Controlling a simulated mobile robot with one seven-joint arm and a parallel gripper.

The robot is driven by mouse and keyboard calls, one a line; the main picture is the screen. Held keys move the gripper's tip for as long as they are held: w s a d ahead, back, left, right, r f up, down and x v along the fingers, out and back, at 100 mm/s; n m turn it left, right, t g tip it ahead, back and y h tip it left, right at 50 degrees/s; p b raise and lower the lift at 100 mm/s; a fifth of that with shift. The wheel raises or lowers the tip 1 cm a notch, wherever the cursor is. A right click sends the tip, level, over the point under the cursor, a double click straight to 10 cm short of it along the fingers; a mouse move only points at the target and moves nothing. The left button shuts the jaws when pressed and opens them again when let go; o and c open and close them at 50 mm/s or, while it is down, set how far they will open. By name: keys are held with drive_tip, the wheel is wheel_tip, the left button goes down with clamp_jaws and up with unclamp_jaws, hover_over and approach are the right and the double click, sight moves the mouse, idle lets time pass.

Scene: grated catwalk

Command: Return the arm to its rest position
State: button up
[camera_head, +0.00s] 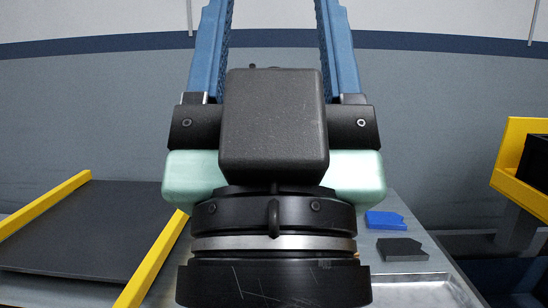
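My gripper (272,20) fills the middle of the head view, pointing up and away from the camera. Its two blue fingers are spread wide apart and run out of the top of the picture, so the tips are cut off. I see only the wall between them, and the part of the gap in view is empty. The black and pale green gripper body and the wrist below it hide much of the table behind. The rest of my arm is not clearly in view.
A dark belt-like surface (82,228) with yellow side rails lies at left. A blue block (385,220) and a dark grey block (402,249) lie at right, beside a shallow metal tray (420,292). A yellow frame (517,165) holding something black stands at far right.

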wheel_tip(320, 180, up, 28)
drive_tip(key=p, duration=2.5)
drive_tip(key=shift+r+p, duration=0.15)
drive_tip(key=shift+p, duration=0.25)
